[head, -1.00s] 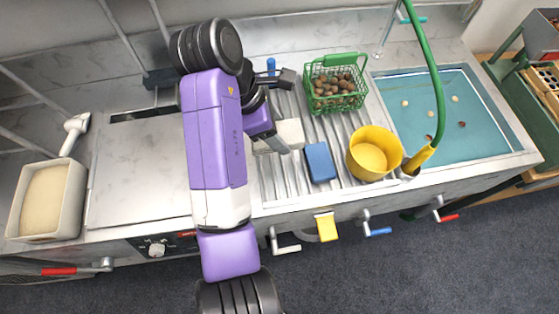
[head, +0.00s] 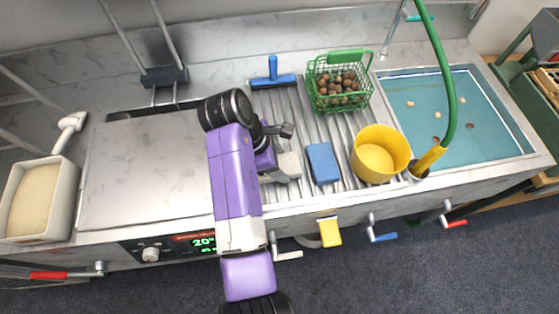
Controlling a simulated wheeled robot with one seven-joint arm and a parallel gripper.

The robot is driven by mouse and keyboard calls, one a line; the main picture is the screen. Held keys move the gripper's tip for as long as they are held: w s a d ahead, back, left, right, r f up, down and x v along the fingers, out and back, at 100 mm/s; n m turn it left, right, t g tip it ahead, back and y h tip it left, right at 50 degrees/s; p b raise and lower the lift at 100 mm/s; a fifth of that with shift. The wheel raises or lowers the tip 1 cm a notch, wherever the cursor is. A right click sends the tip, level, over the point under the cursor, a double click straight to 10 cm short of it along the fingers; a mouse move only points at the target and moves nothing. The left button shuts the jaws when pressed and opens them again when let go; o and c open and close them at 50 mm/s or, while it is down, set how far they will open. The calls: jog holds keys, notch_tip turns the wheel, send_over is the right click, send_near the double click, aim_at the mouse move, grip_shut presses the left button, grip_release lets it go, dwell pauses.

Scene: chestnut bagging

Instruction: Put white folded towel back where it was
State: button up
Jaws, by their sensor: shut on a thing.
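The white folded towel (head: 289,165) is a small pale block in the head view, at the left part of the ribbed drainboard (head: 298,110), just left of a blue sponge (head: 322,163). My gripper (head: 284,151) is shut on the towel. My purple forearm and wrist hide part of the gripper and the towel's left side. I cannot tell whether the towel touches the drainboard or is held slightly above it.
A yellow pot (head: 380,153) and a green wire basket of chestnuts (head: 340,82) stand right of the sponge. A blue squeegee (head: 272,79) lies behind. A water basin (head: 465,112) with a green hose is at right. The steel plate (head: 150,165) at left is clear.

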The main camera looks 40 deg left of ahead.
jog(key=shift+f, duration=0.1)
jog(key=o, duration=1.7)
jog(key=shift+c, duration=0.2)
jog(key=p+v, duration=0.1)
jog(key=v, duration=1.1)
jog(key=shift+p, duration=0.4)
